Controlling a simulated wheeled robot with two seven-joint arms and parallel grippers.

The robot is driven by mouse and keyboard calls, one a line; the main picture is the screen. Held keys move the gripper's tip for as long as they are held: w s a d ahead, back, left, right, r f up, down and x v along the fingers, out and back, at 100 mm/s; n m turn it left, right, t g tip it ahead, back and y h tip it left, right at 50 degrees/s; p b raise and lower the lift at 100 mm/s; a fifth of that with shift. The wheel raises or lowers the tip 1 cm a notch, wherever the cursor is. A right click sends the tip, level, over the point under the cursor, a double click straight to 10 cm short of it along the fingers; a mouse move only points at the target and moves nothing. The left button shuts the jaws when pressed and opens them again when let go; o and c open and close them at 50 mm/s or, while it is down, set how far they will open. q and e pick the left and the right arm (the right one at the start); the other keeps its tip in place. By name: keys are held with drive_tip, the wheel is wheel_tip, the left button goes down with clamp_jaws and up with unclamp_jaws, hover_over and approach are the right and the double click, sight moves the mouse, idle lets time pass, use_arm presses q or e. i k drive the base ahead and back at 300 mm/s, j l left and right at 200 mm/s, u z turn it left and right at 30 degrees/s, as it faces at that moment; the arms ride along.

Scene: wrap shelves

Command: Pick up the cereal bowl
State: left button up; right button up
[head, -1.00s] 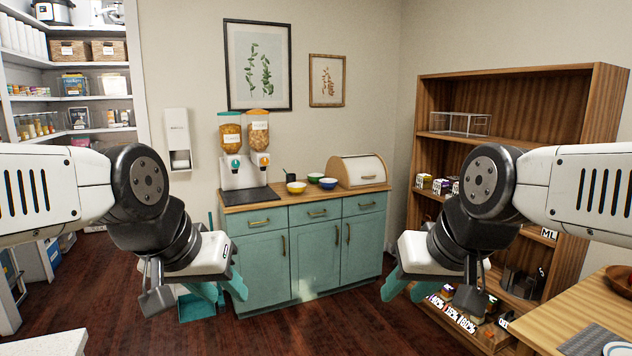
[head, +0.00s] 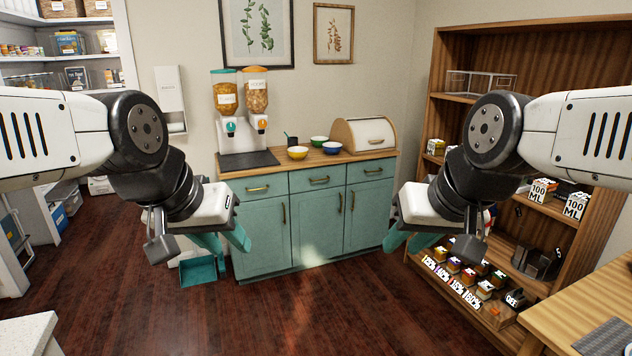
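Three small bowls stand together on the wooden top of the teal cabinet (head: 308,230): a yellow bowl (head: 298,153), a green-rimmed bowl (head: 319,140) and a blue bowl (head: 332,148). I cannot tell which one is the cereal bowl. My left gripper (head: 222,240) hangs in front of the cabinet's left side, its teal fingers apart and empty. My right gripper (head: 410,240) hangs near the cabinet's right edge, also with fingers apart and empty. Both are lower in the picture than the bowls and away from them.
A cereal dispenser (head: 240,105) stands left of the bowls, with a dark cup (head: 292,142) beside them. A bread box (head: 364,136) is at their right. A wooden shelf (head: 520,225) and table (head: 580,300) are at right.

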sight(320, 142)
drive_tip(key=i+u, duration=0.2)
drive_tip(key=i, duration=0.75)
drive_tip(key=i+l+u, duration=0.2)
drive_tip(key=i, duration=0.75)
drive_tip(key=i+z, duration=0.15)
drive_tip(key=i, duration=0.3)
drive_tip(key=i+z, duration=0.2)
drive_tip(key=i, duration=0.25)
drive_tip(key=i+j+z, duration=0.15)
drive_tip(key=i, duration=0.3)
drive_tip(key=i+j+z, duration=0.15)
drive_tip(key=i, duration=0.3)
drive_tip(key=i+j+z, duration=0.15)
drive_tip(key=i, duration=0.25)
